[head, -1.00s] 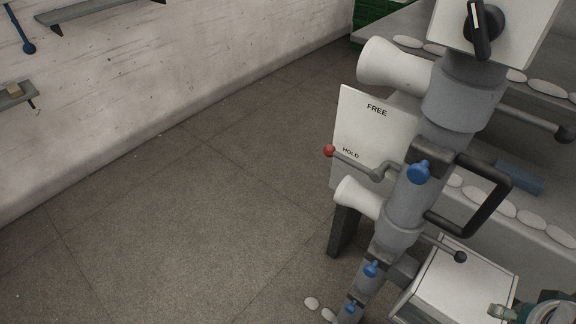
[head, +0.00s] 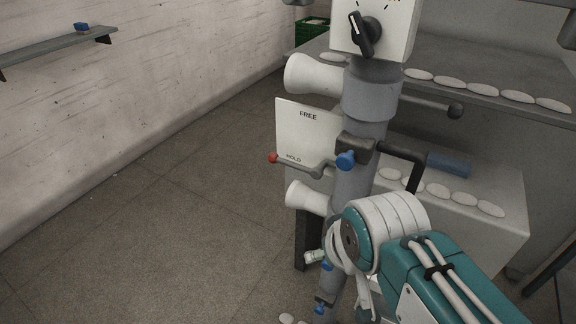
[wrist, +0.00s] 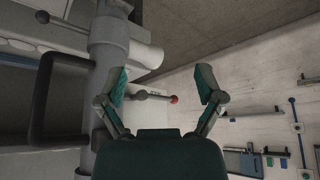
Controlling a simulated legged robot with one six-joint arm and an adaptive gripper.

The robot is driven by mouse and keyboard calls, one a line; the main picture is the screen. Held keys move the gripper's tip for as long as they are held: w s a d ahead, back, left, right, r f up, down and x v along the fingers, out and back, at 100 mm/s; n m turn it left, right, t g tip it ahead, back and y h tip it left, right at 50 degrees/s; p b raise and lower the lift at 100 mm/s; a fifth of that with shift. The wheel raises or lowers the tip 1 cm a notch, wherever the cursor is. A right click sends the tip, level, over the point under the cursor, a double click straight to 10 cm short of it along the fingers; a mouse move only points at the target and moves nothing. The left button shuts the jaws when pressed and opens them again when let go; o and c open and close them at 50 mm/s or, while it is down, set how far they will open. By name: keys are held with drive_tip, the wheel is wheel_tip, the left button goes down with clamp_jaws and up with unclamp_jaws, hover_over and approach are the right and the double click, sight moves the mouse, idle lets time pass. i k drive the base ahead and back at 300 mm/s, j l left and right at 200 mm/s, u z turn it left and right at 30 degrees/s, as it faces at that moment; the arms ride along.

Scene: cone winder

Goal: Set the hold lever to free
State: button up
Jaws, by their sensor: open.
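The hold lever (head: 308,168) is a grey bent rod with a red ball (head: 273,158) at its end, mounted on the grey column. Its red ball is beside the word HOLD, low on the white plate (head: 306,125); FREE is printed near the top. In the wrist view the lever (wrist: 152,96) and its red ball (wrist: 174,99) show between the two fingers of my gripper (wrist: 163,85), farther off and apart from them. My gripper is open and empty. In the head view my arm reaches in from the lower right; the fingertips cannot be made out there.
The grey column (head: 369,92) carries white cones, a dial box (head: 372,30), blue knobs (head: 346,160) and a black looped handle (head: 402,152). Shelves with several white oval pieces stand behind at right. The floor (head: 170,240) to the left is clear up to the wall.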

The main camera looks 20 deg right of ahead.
sight(316, 173)
drive_tip(key=j+z, duration=0.2)
drive_tip(key=j, duration=0.4)
drive_tip(key=k+j+z, duration=0.1)
drive_tip(key=j+z, duration=0.15)
drive_tip(key=j, duration=0.35)
drive_tip(key=i+j+z, duration=0.15)
drive_tip(key=j, duration=0.2)
drive_tip(key=i+j+z, duration=0.3)
drive_tip(key=i+j, duration=0.15)
drive_tip(key=j, duration=0.3)
drive_tip(key=i+j+z, duration=0.15)
drive_tip(key=j, duration=0.2)
